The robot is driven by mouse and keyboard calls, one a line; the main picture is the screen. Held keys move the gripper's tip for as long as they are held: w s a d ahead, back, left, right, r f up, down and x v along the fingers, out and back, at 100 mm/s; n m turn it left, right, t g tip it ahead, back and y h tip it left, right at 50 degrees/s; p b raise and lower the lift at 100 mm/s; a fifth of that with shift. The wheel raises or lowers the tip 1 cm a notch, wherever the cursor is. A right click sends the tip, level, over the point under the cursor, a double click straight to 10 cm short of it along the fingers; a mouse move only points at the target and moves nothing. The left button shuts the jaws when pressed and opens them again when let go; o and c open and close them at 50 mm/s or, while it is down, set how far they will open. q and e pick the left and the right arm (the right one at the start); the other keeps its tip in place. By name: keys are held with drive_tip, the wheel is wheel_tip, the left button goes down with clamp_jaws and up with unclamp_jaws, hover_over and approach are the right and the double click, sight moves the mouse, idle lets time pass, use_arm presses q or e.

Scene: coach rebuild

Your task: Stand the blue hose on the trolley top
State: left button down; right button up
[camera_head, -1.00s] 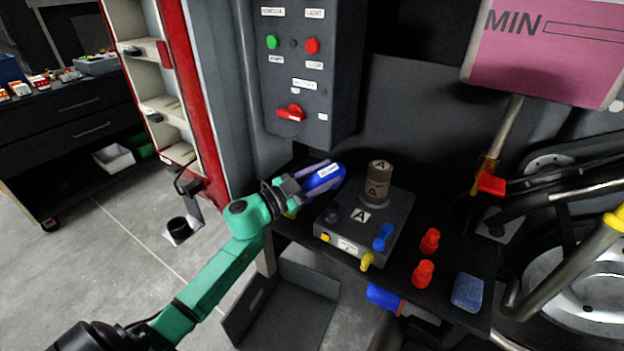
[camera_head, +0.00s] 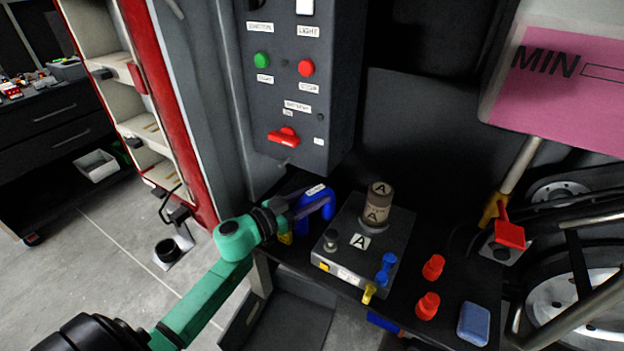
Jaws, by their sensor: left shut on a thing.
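The blue hose (camera_head: 317,203) is a short bent blue piece with a white label on its upper part. It is at the left end of the dark trolley top (camera_head: 345,291), behind and left of the grey box marked A. My left gripper (camera_head: 303,203) comes in from the left and is shut on the hose. The hose's upper part bends over and one leg points down. The gripper and the box hide its lower end, so I cannot tell whether it touches the top. My right gripper is not in view.
The grey box (camera_head: 388,239) carries a brown cylinder (camera_head: 379,203) and small blue and yellow fittings. Two red fittings (camera_head: 433,267) and a blue sponge-like block (camera_head: 474,324) occupy the trolley's right side. A control panel (camera_head: 296,85) hangs behind the gripper.

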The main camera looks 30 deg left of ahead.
use_arm(q)
drive_tip(key=shift+w+a+f+b, duration=0.15)
drive_tip(key=shift+f+b, duration=0.6)
drive_tip(key=shift+b, duration=0.45)
drive_tip(key=shift+f+b, duration=0.3)
drive_tip(key=shift+r, duration=0.35)
drive_tip(key=shift+f, duration=0.25)
drive_tip(key=shift+c, duration=1.8)
unclamp_jaws()
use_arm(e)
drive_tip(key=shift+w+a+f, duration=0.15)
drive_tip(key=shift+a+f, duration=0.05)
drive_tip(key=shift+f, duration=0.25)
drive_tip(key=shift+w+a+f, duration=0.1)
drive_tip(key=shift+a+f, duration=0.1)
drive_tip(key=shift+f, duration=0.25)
use_arm(q)
drive_tip(key=shift+r, duration=0.1)
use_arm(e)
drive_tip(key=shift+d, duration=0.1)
